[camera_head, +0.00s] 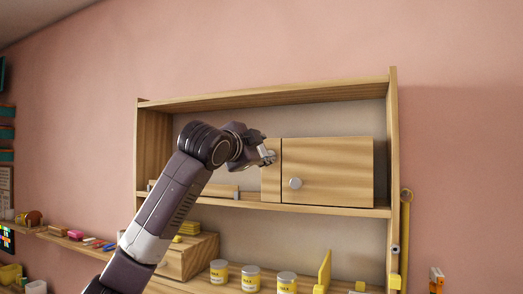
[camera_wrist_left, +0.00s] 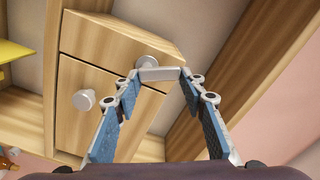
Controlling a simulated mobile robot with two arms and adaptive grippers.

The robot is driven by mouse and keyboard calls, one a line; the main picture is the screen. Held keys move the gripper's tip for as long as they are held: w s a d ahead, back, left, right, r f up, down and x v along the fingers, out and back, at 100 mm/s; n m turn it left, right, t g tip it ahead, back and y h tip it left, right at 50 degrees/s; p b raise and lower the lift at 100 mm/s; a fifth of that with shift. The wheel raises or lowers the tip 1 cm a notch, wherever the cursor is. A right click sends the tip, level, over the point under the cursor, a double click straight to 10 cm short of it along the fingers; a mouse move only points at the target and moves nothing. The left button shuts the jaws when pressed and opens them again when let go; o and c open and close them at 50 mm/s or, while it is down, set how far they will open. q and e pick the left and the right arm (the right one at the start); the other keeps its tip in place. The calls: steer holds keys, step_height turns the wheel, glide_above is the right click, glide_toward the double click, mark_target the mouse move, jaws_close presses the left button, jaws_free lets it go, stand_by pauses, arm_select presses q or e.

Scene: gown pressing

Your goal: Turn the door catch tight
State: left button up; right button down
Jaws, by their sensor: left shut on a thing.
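A small wooden cabinet has a closed-looking door (camera_head: 335,170) with a round grey knob (camera_head: 295,183). The door (camera_wrist_left: 95,118) and knob (camera_wrist_left: 84,99) also show in the wrist view. The door catch (camera_wrist_left: 147,62) is a grey piece with a round pivot on the narrow wooden strip (camera_wrist_left: 115,38) beside the door. My left gripper (camera_head: 268,157) is at that strip, left of the door. In the wrist view its fingertips (camera_wrist_left: 163,75) are shut on the catch's bar, with the fingers spread farther back. My right gripper is not in view.
The cabinet stands in a wooden shelf unit (camera_head: 393,130). Yellow-labelled tins (camera_head: 250,277) stand on the lower shelf, near a wooden box (camera_head: 187,258). Small items line a wall shelf at left. The space above the cabinet is clear.

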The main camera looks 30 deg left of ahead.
arm_select(q)
steer(key=m, duration=0.5)
steer(key=shift+d+f, duration=0.1)
steer(key=shift+d, duration=0.3)
steer(key=shift+m, duration=0.3)
steer(key=o, duration=1.2)
steer(key=shift+w, duration=0.1)
steer(key=shift+c, duration=0.2)
steer(key=s+d, duration=0.2)
steer(key=s, duration=1)
steer(key=shift+w, duration=0.1)
